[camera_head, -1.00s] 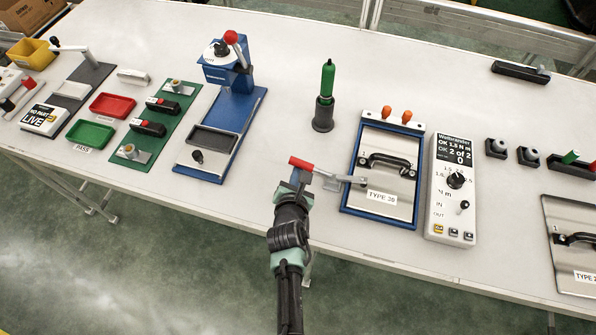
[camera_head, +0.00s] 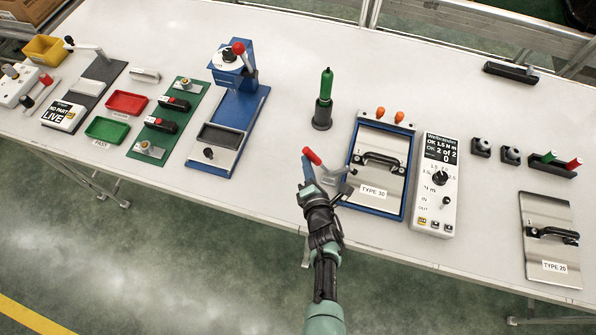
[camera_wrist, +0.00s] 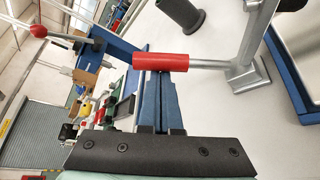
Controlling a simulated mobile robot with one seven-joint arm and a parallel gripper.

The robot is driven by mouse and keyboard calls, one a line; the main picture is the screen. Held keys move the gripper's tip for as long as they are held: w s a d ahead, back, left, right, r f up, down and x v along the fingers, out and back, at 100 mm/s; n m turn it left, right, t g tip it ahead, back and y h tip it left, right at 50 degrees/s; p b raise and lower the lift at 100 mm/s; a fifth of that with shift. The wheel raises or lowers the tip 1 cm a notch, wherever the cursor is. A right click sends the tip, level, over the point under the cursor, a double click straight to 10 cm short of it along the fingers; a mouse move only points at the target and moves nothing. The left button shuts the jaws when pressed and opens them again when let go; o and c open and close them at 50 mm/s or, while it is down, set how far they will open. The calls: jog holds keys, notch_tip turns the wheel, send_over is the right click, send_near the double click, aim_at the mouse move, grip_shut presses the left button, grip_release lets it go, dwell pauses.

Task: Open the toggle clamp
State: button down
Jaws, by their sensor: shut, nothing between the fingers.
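The toggle clamp has a red grip (camera_head: 312,156) on a metal lever and sits at the left edge of the blue-framed fixture (camera_head: 404,200). Its lever slants up and left from the base, and its metal arm is near the plate's left edge; whether it presses the plate I cannot tell. In the wrist view the red grip (camera_wrist: 160,62) lies across the tips of my shut, empty blue fingers (camera_wrist: 160,80). In the head view my gripper (camera_head: 308,168) is just below the grip, very close or touching; contact is unclear.
The TYPE 30 plate (camera_head: 376,172) with a black handle lies in the fixture. A green-handled tool (camera_head: 324,100) stands behind the clamp. The white control box (camera_head: 434,190) is right of the fixture, the blue press (camera_head: 236,105) left. Bare table lies between press and clamp.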

jog(key=shift+s+d+r+m+t+y+b, duration=0.15)
jog(key=shift+d+r+m+t+y+b, duration=0.15)
jog(key=shift+d+m+b, duration=0.3)
jog(key=shift+s+d+r+m+t+y+b, duration=0.15)
jog(key=shift+d+r+m+t+y+b, duration=0.15)
jog(key=shift+d+m+t+b, duration=0.25)
jog(key=shift+s+d+r+m+t+y+b, duration=0.15)
jog(key=shift+d+r+m+t+y+b, duration=0.2)
jog(key=shift+m, duration=0.4)
jog(key=shift+d, duration=0.1)
